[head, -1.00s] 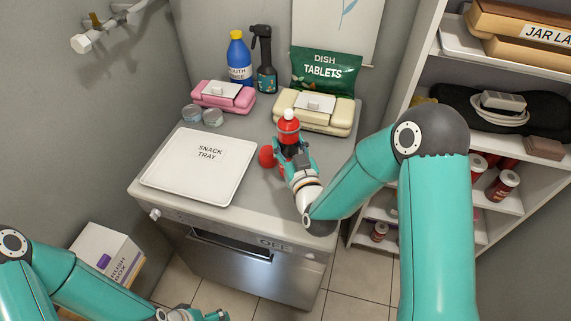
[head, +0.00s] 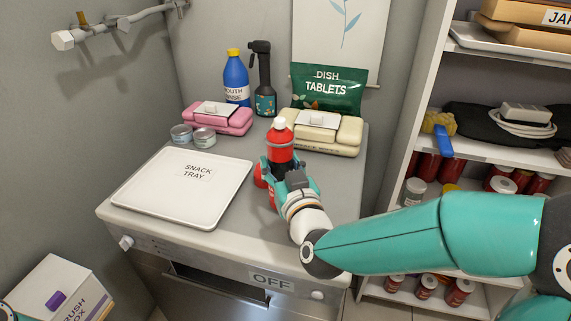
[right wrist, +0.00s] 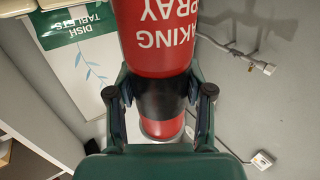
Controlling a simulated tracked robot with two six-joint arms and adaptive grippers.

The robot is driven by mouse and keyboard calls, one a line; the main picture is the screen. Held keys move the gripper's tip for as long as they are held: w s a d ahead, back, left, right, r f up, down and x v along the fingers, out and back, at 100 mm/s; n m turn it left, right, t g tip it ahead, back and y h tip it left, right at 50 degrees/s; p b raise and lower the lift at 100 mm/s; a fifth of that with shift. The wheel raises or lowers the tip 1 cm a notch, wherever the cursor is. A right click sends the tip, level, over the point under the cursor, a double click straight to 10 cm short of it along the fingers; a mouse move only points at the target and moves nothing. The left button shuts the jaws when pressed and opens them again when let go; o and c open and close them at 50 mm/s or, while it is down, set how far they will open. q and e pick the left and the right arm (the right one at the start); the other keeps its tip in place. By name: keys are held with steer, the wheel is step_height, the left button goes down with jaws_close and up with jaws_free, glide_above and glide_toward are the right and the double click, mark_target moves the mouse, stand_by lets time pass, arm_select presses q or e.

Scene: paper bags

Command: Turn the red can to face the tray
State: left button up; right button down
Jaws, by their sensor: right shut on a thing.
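The red can (head: 280,143) has a white cap and stands upright on the grey worktop area, to the right of the snack tray (head: 213,223). My right gripper (head: 287,177) is shut on it from the front right. In the right wrist view, the right gripper (right wrist: 160,99) clasps a black band around the can (right wrist: 155,45). White lettering ending in "AKING SPRAY" faces that wrist camera, upside down in the picture. I cannot tell whether the can's base touches the worktop. My left gripper is out of view.
A rounded red thing (head: 261,172) shows just left of the right gripper, partly hidden. Shelves stand at right.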

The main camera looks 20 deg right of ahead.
steer(key=shift+f+b, duration=0.4)
steer(key=shift+f, duration=0.05)
stand_by(0.5)
steer(key=shift+c, duration=1.8)
jaws_free()
steer(key=shift+f, duration=0.1)
steer(key=shift+s, duration=0.1)
